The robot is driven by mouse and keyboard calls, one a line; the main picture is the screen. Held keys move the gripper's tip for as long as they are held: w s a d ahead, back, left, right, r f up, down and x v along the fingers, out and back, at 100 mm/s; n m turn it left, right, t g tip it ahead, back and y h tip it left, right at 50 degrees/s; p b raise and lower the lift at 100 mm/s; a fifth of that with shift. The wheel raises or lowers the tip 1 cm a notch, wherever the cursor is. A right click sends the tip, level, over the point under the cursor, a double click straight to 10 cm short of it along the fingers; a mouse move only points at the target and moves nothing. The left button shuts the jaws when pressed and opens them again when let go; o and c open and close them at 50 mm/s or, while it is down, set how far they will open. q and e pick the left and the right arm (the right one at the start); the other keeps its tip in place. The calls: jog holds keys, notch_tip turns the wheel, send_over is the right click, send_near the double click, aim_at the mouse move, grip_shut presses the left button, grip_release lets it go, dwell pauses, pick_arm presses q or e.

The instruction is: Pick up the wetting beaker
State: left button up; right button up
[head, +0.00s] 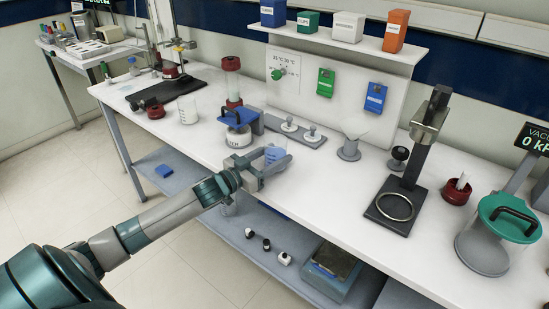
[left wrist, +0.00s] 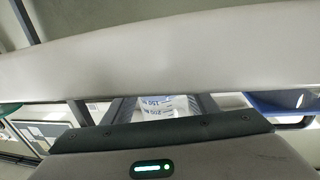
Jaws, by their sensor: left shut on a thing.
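A clear graduated beaker (head: 276,153) with a bluish tint, which I take to be the wetting beaker, is at the front edge of the white bench. My left gripper (head: 272,161) is shut on it, with fingers on either side. In the left wrist view the beaker (left wrist: 160,106) shows between the fingers, with blue volume marks; most of it is hidden by my gripper body. I cannot tell whether its base touches the bench. A second clear beaker (head: 188,115) stands further left on the bench. My right gripper is not in view.
A black ring stand (head: 388,215) and a green-lidded vessel (head: 484,245) are to the right.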

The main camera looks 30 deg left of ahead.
aim_at(268, 149)
pick_arm(q)
jog(key=r, duration=0.3)
jog(key=shift+d+r, duration=0.2)
jog(key=shift+r, duration=0.15)
jog(key=d+r+b, duration=0.1)
jog(key=d+r, duration=0.5)
jog(key=d, duration=0.5)
jog(key=shift+s+d+r, duration=0.15)
jog(key=shift+s+r, duration=0.15)
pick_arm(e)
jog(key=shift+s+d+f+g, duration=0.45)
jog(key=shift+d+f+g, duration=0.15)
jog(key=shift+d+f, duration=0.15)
